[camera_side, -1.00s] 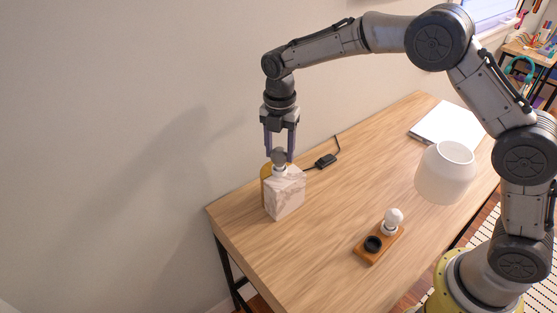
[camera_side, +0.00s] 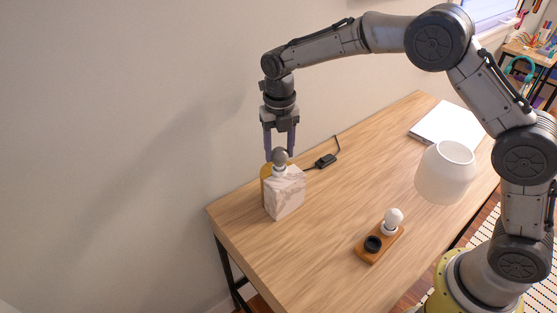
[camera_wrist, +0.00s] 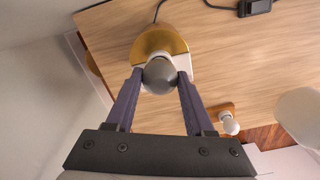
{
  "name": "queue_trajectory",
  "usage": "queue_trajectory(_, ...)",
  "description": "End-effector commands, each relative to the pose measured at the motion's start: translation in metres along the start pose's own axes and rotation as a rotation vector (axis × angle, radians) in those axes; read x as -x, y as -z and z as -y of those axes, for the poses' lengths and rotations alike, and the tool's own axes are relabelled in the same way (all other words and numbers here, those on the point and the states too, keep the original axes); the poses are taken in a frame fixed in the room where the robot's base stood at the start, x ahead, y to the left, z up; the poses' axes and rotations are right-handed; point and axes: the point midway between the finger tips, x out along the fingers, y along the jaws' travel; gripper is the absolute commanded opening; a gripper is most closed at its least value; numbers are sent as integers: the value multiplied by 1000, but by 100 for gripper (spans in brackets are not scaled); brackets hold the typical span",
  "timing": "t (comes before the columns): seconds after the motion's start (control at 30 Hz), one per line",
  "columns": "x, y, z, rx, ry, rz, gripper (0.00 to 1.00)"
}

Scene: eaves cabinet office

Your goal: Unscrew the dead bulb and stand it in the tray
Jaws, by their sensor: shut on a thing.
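The dead bulb (camera_side: 279,157) is grey and stands upright at the top of a marble lamp base (camera_side: 286,194) near the desk's left end. In the wrist view the bulb (camera_wrist: 160,75) sits between the fingertips, above the base's brass part (camera_wrist: 158,40). My gripper (camera_side: 279,154) is above the base, fingers pointing down, shut on the bulb; it also shows in the wrist view (camera_wrist: 160,77). Whether the bulb's thread is still in the socket is hidden. The wooden tray (camera_side: 364,254) holds a white bulb (camera_side: 393,217) at one end and an empty black ring (camera_side: 373,243) at the other.
A white lampshade (camera_side: 445,175) stands on the desk to the right of the tray. A white flat stack (camera_side: 448,123) lies at the back right. A black cord box (camera_side: 326,161) lies behind the base. The desk (camera_side: 330,205) between base and tray is clear.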

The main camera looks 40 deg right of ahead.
Motion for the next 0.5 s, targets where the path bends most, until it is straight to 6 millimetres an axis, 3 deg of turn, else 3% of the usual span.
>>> queue_trajectory(0.03,0,0,0,-1,0,-1,0)
queue_trajectory(0.07,0,0,0,-1,0,-1,57)
queue_trajectory(0.2,0,0,0,-2,0,-1,82)
queue_trajectory(0.27,0,0,0,-3,0,-1,88)
queue_trajectory(0.5,0,0,0,-6,0,-1,88)
